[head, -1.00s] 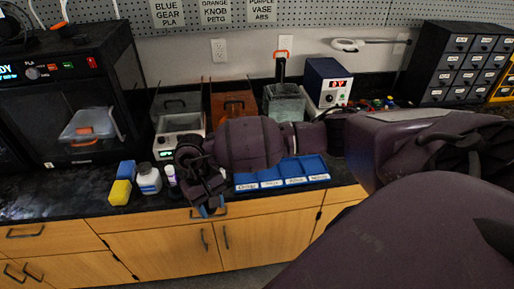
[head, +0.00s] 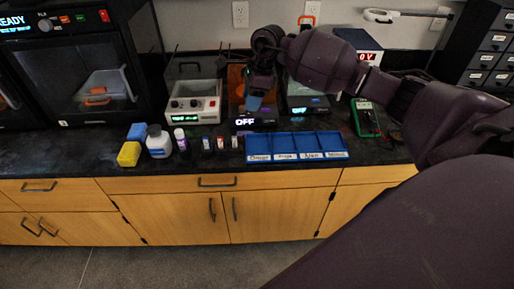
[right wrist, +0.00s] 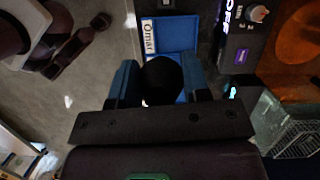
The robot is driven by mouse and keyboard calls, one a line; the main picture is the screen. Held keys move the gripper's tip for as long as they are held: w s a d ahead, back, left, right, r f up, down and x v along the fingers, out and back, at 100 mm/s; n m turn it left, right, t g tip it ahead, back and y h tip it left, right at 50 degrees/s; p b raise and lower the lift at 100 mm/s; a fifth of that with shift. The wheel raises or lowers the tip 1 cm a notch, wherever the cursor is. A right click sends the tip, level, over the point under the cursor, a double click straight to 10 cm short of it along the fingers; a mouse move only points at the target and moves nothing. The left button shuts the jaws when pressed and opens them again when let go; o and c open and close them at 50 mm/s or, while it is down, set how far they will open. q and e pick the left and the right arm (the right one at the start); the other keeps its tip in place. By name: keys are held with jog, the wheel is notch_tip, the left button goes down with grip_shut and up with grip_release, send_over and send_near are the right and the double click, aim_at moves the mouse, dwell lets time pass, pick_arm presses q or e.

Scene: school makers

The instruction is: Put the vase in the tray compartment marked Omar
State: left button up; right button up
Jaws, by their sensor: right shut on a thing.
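The blue tray (head: 296,158) lies on the black counter, with several compartments in a row and name labels along its front. The leftmost label reads Omar (head: 258,159); that compartment and label also show in the right wrist view (right wrist: 149,38). My right gripper (head: 256,102) is above the counter, behind and above the left end of the tray. In the right wrist view its blue fingers (right wrist: 160,82) are shut on a dark round thing, apparently the vase (right wrist: 161,76), just by the Omar compartment in the picture. The vase is not clear in the head view. My left gripper is not in view.
Printing machines stand behind the tray, one with an OFF display (head: 246,122). Left of the tray are small bottles, a white jar (head: 158,142) and a yellow block (head: 129,154). A green meter (head: 366,118) lies at right. The tray compartments look empty.

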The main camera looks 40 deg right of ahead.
jog(key=w+d+r+m, duration=0.1)
jog(key=d+m, duration=0.1)
jog(key=m, duration=0.1)
jog(key=b, duration=0.1)
send_over(254, 146)
jog(key=shift+m+t+h, duration=0.3)
jog(key=shift+t, duration=0.1)
jog(key=f, duration=1.4)
jog(key=shift+s+d+f, duration=0.2)
jog(key=shift+d+f, duration=0.15)
jog(key=shift+d, duration=0.05)
jog(key=shift+f+b, duration=0.45)
jog(key=shift+f, duration=1.9)
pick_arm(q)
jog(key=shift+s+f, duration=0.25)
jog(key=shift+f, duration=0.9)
